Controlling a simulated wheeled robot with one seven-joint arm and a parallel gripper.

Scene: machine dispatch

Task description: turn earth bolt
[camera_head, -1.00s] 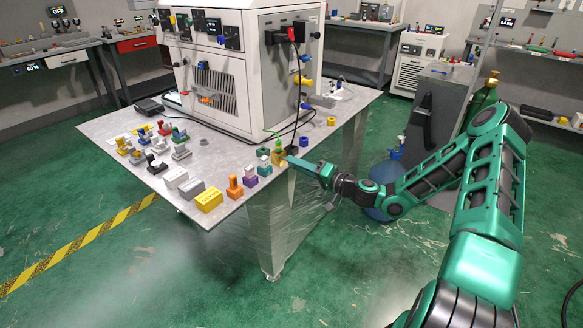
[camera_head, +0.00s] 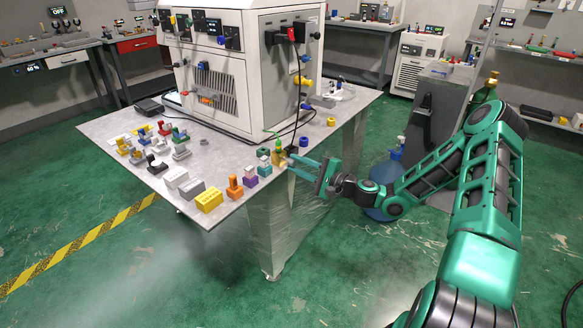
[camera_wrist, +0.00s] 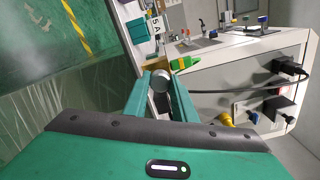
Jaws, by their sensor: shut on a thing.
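The earth bolt is a grey round piece (camera_wrist: 161,81) between my fingers in the wrist view. It sits at a brass-yellow block (camera_head: 279,158) on the near right edge of the table, and a green lead (camera_head: 275,137) rises from the block. In the wrist view a green piece (camera_wrist: 186,63) lies just beyond the bolt. My gripper (camera_head: 291,161) comes in from the right, level with the tabletop, and its two fingers are shut on the bolt. In the head view the bolt is too small and covered to make out.
The table (camera_head: 130,126) holds a large white machine (camera_head: 215,75) with black cables hanging near my gripper. Several small coloured blocks, such as an orange one (camera_head: 235,187) and a yellow one (camera_head: 209,200), line the near edge. A blue bottle (camera_head: 385,177) stands on the floor behind my arm.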

